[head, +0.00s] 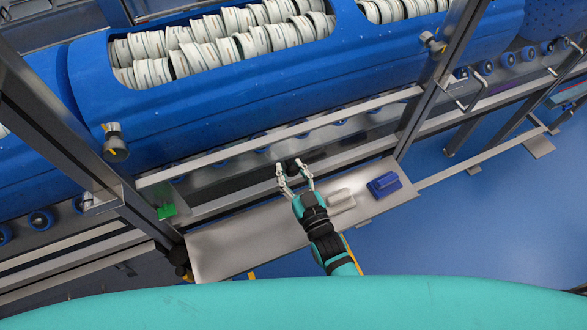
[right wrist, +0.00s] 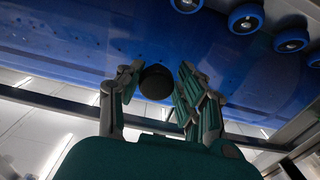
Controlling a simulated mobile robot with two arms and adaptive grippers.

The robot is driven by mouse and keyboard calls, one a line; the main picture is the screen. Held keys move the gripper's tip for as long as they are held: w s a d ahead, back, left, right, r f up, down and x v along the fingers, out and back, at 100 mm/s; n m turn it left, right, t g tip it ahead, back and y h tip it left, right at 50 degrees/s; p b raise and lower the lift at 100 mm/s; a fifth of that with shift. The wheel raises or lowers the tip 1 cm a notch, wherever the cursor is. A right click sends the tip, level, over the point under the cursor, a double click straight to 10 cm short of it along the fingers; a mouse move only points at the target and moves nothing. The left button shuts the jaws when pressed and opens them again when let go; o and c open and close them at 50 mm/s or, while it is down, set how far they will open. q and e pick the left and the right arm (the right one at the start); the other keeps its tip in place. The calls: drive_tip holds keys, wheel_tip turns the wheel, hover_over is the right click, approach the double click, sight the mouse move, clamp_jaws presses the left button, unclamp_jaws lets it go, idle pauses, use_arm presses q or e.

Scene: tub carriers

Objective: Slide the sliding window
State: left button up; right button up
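The sliding window seems to be the clear pane behind the silver horizontal bar (head: 280,137), between two steel posts in the head view. Its edges are hard to make out. A dark round knob (right wrist: 156,83) shows in the right wrist view, in front of blue tubs. My right gripper (head: 292,168) is in the middle of the head view, its fingers pointing towards the machine. The fingers are spread, one on each side of the knob, in the right wrist view. I cannot tell whether they touch it. My left gripper is not in view.
A steel shelf (head: 235,240) lies under my right arm, bearing a blue block (head: 384,184) and a pale object (head: 341,201). Blue tubs (head: 220,90) filled with pale rolls stand behind the frame. Steel posts (head: 438,75) rise at both sides. Blue floor (head: 480,220) is clear at right.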

drive_tip(key=o, duration=0.4)
drive_tip(key=shift+s+a, duration=0.1)
drive_tip(key=shift+a, duration=0.05)
drive_tip(key=shift+s+d+f, duration=0.1)
drive_tip(key=shift+s+d, duration=0.1)
drive_tip(key=shift+s, duration=0.05)
drive_tip(key=v, duration=1.1)
drive_tip(key=shift+s, duration=0.25)
